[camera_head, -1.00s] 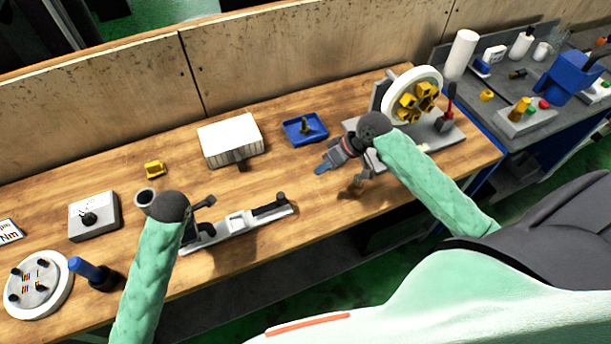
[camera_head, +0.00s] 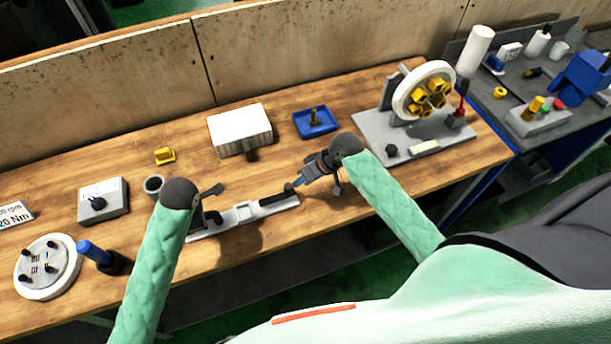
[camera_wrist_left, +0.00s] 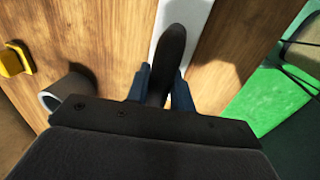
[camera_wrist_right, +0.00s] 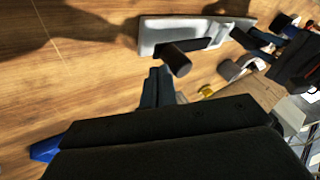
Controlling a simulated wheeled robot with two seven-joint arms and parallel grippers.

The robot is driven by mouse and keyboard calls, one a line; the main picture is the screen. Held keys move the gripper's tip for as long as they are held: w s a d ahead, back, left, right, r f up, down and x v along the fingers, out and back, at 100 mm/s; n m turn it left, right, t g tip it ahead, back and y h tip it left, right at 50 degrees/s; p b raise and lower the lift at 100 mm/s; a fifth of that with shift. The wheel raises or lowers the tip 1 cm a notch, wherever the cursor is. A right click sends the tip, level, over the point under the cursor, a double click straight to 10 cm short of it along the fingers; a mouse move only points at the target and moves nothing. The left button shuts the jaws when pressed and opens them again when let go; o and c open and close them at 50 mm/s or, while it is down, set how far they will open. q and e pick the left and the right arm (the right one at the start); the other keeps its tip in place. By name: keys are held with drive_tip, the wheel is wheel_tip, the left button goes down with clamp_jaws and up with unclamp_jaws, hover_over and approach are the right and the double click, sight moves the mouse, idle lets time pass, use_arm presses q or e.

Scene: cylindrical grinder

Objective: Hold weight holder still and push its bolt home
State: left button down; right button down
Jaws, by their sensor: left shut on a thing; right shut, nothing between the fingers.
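The weight holder (camera_head: 240,216) is a long light-grey bar lying on the wooden bench, with a black rod-like bolt (camera_head: 277,197) on its right half. The bolt's round black knob also shows in the right wrist view (camera_wrist_right: 178,60). My left gripper (camera_wrist_left: 163,88) is shut on the holder's black grip (camera_wrist_left: 173,50) at its left end; the wrist partly hides this in the head view. My right gripper (camera_head: 298,183) is shut and empty, its blue tips close to the knob end. I cannot tell whether they touch it.
A white box (camera_head: 240,130) and a blue tray (camera_head: 315,122) lie behind the holder. A grey cup (camera_head: 154,186) stands near my left wrist. A grey fixture with a white wheel (camera_head: 424,90) is at the right. Bare bench lies between holder and fixture.

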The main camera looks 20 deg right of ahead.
sight(285, 187)
idle(0.3)
drive_tip(key=shift+a, duration=2.6)
drive_tip(key=shift+d, duration=0.1)
drive_tip(key=d, duration=0.3)
drive_tip(key=w+d, duration=0.1)
drive_tip(key=shift+d+r, duration=0.2)
drive_tip(key=shift+r, duration=0.05)
drive_tip(key=v, duration=0.9)
drive_tip(key=shift+s+r, duration=0.1)
drive_tip(key=shift+r, duration=0.05)
use_arm(q)
drive_tip(key=c, duration=1.1)
unclamp_jaws()
drive_tip(key=shift+c, duration=0.2)
